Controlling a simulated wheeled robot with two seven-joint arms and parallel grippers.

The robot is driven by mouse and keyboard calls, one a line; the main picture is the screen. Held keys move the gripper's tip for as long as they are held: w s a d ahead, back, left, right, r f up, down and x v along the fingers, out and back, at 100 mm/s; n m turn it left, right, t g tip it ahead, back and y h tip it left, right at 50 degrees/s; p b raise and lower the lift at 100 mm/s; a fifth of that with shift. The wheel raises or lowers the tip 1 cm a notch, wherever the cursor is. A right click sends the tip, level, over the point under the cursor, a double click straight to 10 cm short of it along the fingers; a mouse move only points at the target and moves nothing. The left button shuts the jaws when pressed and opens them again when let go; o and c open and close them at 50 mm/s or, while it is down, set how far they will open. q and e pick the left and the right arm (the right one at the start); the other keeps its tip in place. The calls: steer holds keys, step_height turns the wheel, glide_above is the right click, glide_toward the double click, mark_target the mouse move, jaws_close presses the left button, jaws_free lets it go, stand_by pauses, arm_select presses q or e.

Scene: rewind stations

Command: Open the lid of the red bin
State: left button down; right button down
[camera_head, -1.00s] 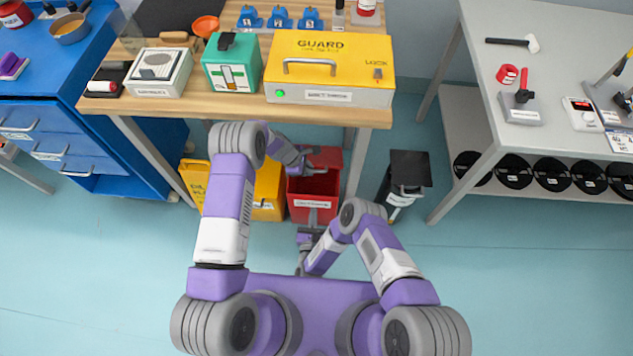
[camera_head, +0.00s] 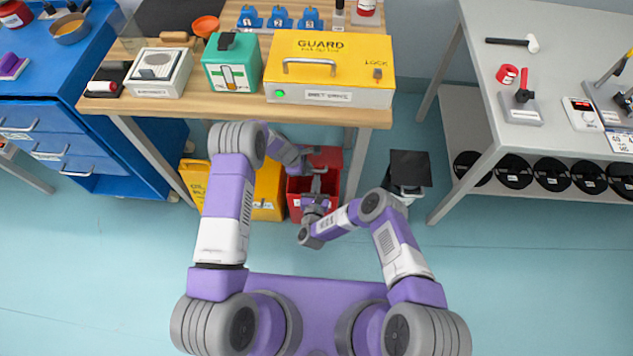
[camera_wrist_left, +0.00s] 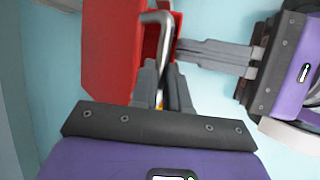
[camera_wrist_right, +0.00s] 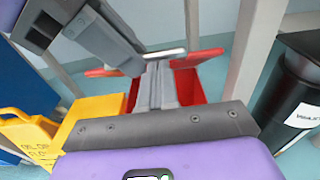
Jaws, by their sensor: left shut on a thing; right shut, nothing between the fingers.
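The red bin (camera_head: 294,205) stands on the floor under the wooden bench. Its red lid (camera_head: 327,156) is raised at the back, and the bin's inside shows in front of it. A grey bar handle (camera_wrist_left: 154,17) runs along the red lid (camera_wrist_left: 110,50) in the left wrist view. My left gripper (camera_wrist_left: 162,72) is shut on this handle. My right gripper (camera_wrist_right: 158,68) is shut and empty, reaching over the bin's opening close to the handle. In the left wrist view its fingertips (camera_wrist_left: 180,50) are beside the bar; I cannot tell whether they touch it.
A yellow bin (camera_head: 268,190) stands close on the left of the red bin. A black-lidded bin (camera_head: 410,168) stands to the right, past a bench leg. The bench (camera_head: 230,108) with a yellow guard box (camera_head: 330,68) is above. The floor in front is clear.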

arm_select(q)
steer(key=shift+w+a, duration=0.45)
arm_select(e)
steer(key=shift+w+r+g, duration=0.6)
steer(key=shift+r+g, duration=0.1)
steer(key=shift+r, duration=0.15)
arm_select(q)
steer(key=c, duration=1.1)
jaws_free()
steer(key=shift+d+f, duration=0.1)
arm_select(e)
steer(key=shift+w+f, duration=0.1)
arm_select(q)
steer(key=shift+s+d, duration=0.1)
arm_select(e)
steer(key=shift+d+f, duration=0.1)
